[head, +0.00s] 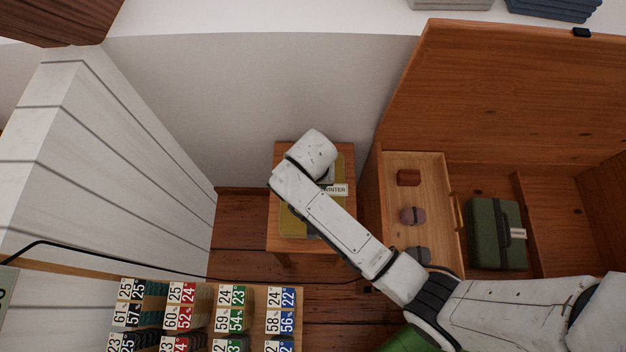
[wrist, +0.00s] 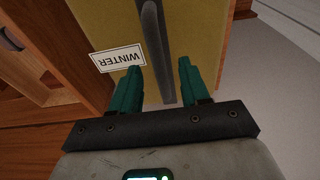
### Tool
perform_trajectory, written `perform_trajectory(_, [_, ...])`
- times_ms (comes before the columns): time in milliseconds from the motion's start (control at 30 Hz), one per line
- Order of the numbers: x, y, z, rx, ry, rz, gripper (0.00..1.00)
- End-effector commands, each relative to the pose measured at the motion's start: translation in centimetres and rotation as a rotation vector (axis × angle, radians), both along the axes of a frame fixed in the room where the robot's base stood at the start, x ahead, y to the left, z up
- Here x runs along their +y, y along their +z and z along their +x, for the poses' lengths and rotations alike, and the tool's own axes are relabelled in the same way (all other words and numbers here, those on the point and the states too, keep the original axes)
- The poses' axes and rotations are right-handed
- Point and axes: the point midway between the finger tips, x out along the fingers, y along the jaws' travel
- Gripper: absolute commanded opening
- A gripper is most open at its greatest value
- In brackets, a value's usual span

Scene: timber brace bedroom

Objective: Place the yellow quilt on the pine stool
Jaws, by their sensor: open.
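The yellow quilt (head: 291,222) lies on the pine stool (head: 308,245) against the back wall, partly covered by my arm in the head view. It carries a white WINTER label and a dark strap handle. In the wrist view the yellow quilt (wrist: 105,25) fills the middle. My gripper (wrist: 159,69) is open above it, its green fingers on either side of the dark handle (wrist: 158,45). I cannot tell whether the fingers touch the handle. In the head view my fingers are hidden under the wrist.
An open wooden chest (head: 560,215) stands right of the stool, holding a green bundle (head: 497,235). Its side tray (head: 430,175) holds small items. A white plank panel (head: 110,160) rises at left. Numbered tags (head: 200,310) and a black cable (head: 150,265) are in front.

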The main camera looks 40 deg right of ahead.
Motion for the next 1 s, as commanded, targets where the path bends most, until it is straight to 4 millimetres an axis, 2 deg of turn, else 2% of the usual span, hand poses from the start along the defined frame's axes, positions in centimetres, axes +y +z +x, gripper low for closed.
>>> perform_trajectory(33, [0.1,1.2,-0.1,-0.004,0.001,0.001,0.46])
perform_trajectory(300, [0.6,6.7,-0.7,-0.003,0.001,0.000,0.46])
perform_trajectory(500, [0.8,9.2,-1.0,-0.003,0.000,0.000,0.46])
perform_trajectory(633, [0.9,9.8,-1.2,-0.001,0.000,-0.001,0.46])
perform_trajectory(867, [0.7,9.8,-1.5,0.002,0.008,0.001,0.46])
perform_trajectory(967, [-0.3,9.4,-3.5,0.016,0.062,0.009,0.46])
perform_trajectory(1000, [-1.0,9.2,-4.9,0.024,0.102,0.012,0.46])
